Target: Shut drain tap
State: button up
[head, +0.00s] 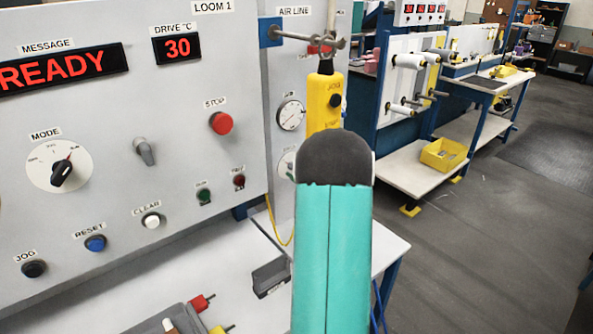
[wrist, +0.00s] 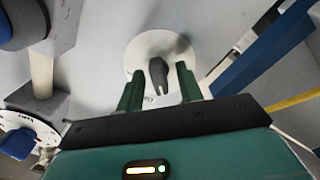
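In the wrist view, a dark grey lever (wrist: 158,76) stands on a round white plate (wrist: 146,47) fixed to a pale panel. It looks like the drain tap, but its label is too small to read. My gripper (wrist: 159,68) is open, its two dark green fingers either side of the lever with a visible gap on each side. I cannot tell how far the fingertips are from the plate. In the head view my teal arm hides the gripper and the lever; the AIR LINE panel (head: 290,78) shows just left of it.
A blue knob on a white dial (wrist: 18,143) is at the wrist view's lower left, and a blue bar (wrist: 250,62) crosses its right. In the head view, a yellow JOG pendant (head: 323,98) hangs behind my arm. A pressure gauge (head: 290,115) is left of it.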

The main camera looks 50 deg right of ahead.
jog(key=v, duration=0.6)
jog(key=shift+s, duration=0.4)
jog(key=shift+a+r, duration=0.1)
